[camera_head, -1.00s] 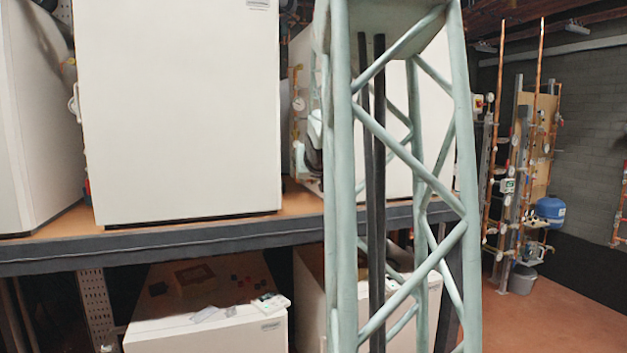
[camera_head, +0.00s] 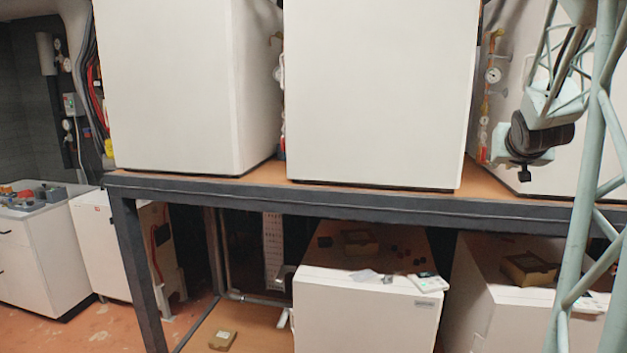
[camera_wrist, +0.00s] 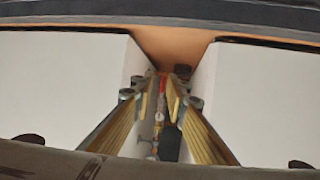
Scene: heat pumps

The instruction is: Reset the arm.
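My arm (camera_head: 545,107) is at the right of the head view, folded in front of the right-hand white unit, behind a pale green lattice mast of mine. Its dark wrist hangs low over the shelf, and the fingers are too small to read there. In the wrist view my gripper (camera_wrist: 163,85) has two yellow-sided fingers with a clear gap between them. It is open and nothing shows held. The wrist picture appears upside down. The fingers point toward the gap between two white units (camera_wrist: 62,95) (camera_wrist: 262,100), where pipes and a gauge show.
Large white units (camera_head: 375,90) stand on a dark-edged shelf (camera_head: 350,203). A pipe with a gauge (camera_head: 492,75) runs between units, close to my wrist. Below are smaller white units (camera_head: 365,318) with small parts on top.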

